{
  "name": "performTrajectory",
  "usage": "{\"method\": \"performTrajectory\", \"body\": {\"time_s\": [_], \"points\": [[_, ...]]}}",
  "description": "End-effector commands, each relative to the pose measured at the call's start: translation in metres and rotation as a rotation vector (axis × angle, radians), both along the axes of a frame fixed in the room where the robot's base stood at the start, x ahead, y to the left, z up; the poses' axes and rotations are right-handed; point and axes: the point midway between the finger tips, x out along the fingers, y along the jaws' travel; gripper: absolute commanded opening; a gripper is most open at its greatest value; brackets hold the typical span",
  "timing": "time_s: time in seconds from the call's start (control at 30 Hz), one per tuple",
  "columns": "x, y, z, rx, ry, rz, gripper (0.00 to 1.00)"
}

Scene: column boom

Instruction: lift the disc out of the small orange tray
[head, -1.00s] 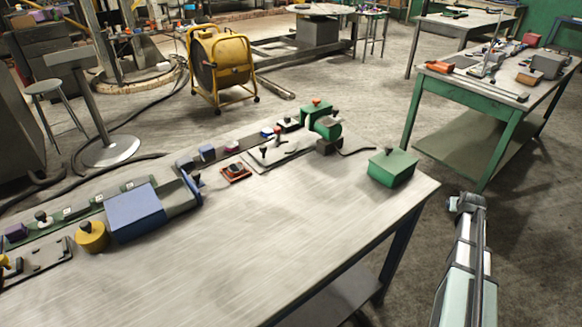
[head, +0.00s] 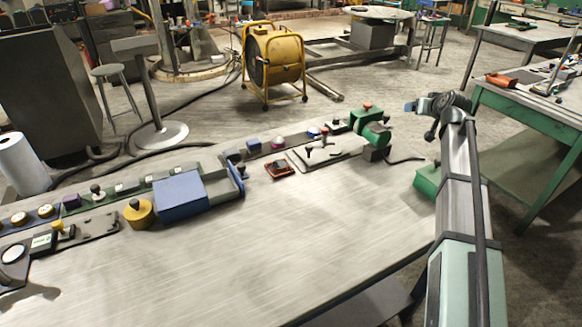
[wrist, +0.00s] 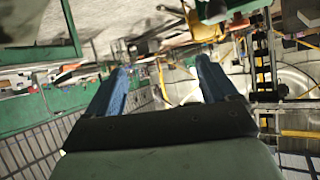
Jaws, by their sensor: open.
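The small orange tray (head: 279,170) lies flat on the long workbench (head: 230,240), right of the blue box, in the head view. A dark shape sits inside it, likely the disc, too small to make out clearly. My gripper (head: 410,106) is in the air beyond the bench's right end, well right of the tray and apart from it. In the wrist view my gripper (wrist: 165,78) shows two blue fingers spread apart with nothing between them. I cannot make out the orange tray in that view.
A blue box with an open drawer (head: 222,191) and a yellow knobbed cylinder (head: 139,213) stand left of the tray. A pale plate (head: 325,153) and green machine (head: 371,127) stand right. My arm partly hides a green box (head: 427,180). The bench front is clear.

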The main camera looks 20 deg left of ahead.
Motion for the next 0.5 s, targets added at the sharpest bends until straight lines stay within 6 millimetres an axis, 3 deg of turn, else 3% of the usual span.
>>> {"method": "performTrajectory", "body": {"time_s": [0.03, 0.1, 0.27, 0.5], "points": [[-0.004, 0.030, -0.002, -0.007, 0.028, 0.037, 0.86], [-0.012, 0.067, -0.008, -0.020, 0.072, 0.079, 0.86], [-0.036, 0.144, -0.023, -0.060, 0.180, 0.169, 0.86], [-0.086, 0.249, -0.043, -0.144, 0.333, 0.284, 0.86]]}}
